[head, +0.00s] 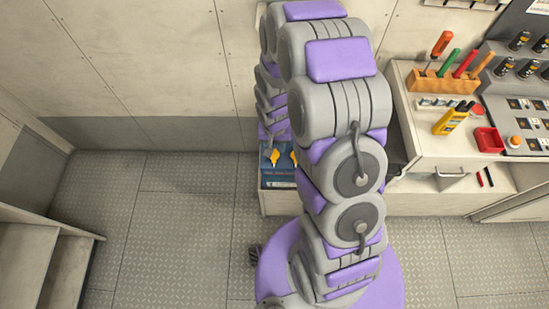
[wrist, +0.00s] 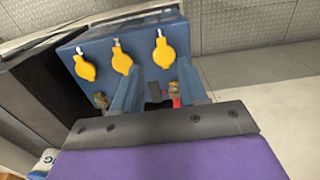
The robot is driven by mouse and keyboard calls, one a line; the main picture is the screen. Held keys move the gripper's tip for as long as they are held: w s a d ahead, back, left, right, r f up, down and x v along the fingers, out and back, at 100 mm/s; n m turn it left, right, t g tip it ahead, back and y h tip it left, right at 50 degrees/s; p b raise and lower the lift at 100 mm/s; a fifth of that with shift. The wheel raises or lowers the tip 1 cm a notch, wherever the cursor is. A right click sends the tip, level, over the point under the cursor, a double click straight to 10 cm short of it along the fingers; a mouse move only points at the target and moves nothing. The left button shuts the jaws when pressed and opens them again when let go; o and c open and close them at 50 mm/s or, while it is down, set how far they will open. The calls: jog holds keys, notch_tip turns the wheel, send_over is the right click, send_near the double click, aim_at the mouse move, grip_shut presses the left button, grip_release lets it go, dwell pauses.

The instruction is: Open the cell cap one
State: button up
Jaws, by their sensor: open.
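A blue battery box (wrist: 140,38) fills the upper part of the wrist view. Its top carries three yellow caps in a row: a left cap (wrist: 84,66), a middle cap (wrist: 122,62) and a right cap (wrist: 160,55). Each has a small pale tab beside it. I cannot tell which is cell cap one. My gripper (wrist: 157,76) is open, its two blue fingers apart near the middle and right caps, with no cap visibly held. In the head view the battery box (head: 273,178) is partly hidden behind my arm.
Brownish terminals, one (wrist: 100,100), sit on the box near my fingers. The metal floor (head: 180,220) at left is clear.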

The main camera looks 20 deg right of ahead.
aim_at(273, 161)
notch_tip(273, 161, down, 9)
jog(key=shift+r+b, duration=0.1)
jog(key=shift+b, duration=0.8)
jog(key=shift+a, duration=0.2)
jog(key=shift+c, duration=0.5)
jog(key=c, duration=0.6)
grip_shut()
jog(key=shift+w, duration=0.1)
